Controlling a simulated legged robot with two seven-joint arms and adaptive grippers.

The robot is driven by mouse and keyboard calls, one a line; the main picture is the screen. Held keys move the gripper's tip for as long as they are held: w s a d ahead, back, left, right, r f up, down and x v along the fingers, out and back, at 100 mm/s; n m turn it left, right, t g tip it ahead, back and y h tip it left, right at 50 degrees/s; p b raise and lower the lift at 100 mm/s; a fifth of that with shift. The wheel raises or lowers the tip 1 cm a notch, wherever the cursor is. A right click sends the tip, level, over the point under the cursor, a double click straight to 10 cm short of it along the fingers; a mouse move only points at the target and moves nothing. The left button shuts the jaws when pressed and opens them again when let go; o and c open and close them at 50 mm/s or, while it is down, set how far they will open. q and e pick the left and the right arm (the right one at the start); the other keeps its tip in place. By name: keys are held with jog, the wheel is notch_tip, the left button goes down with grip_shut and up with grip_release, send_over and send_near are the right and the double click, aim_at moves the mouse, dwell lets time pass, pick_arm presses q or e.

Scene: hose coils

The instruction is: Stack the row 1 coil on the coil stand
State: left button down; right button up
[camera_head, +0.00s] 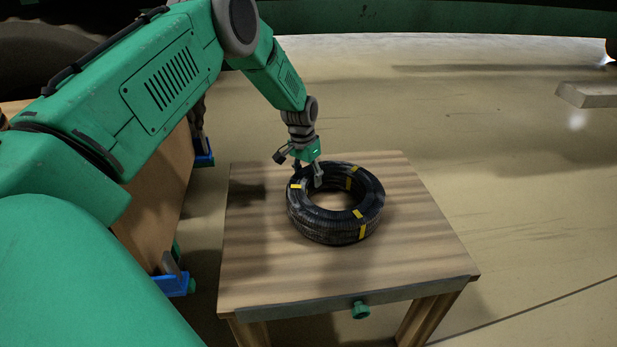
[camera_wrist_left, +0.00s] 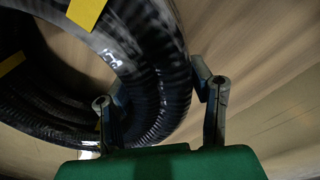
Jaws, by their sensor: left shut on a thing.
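A black ribbed hose coil (camera_head: 338,226) with yellow tape bands lies flat on a wooden table-like stand (camera_head: 420,240). It looks like more than one coil in a pile, but I cannot tell how many. My left gripper (camera_head: 311,180) is at the coil's far left side, pointing down, with its fingers around the coil's ring. In the left wrist view the coil (camera_wrist_left: 160,75) passes between the two fingers of the gripper (camera_wrist_left: 162,110), one inside the ring and one outside. My right gripper is not in view.
A wooden panel or cabinet (camera_head: 160,210) with blue and green brackets stands left of the stand. A green knob (camera_head: 360,310) sticks out of the stand's front edge. A pale block (camera_head: 588,94) lies on the floor at the far right. The floor right of the stand is clear.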

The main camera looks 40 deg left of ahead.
pick_arm(q)
jog(key=shift+f, duration=0.15)
dwell(0.4)
jog(key=c, duration=0.6)
grip_release()
jog(key=shift+c, duration=0.2)
jog(key=shift+s+f, duration=0.1)
jog(key=shift+f, duration=0.05)
jog(key=shift+s+a+r+p, duration=0.1)
jog(key=shift+a+r+p, duration=0.05)
jog(key=shift+r+p, duration=1.5)
jog(key=shift+s+a+r+p, duration=0.1)
jog(key=shift+r+p, duration=1.15)
jog(key=shift+r, duration=0.65)
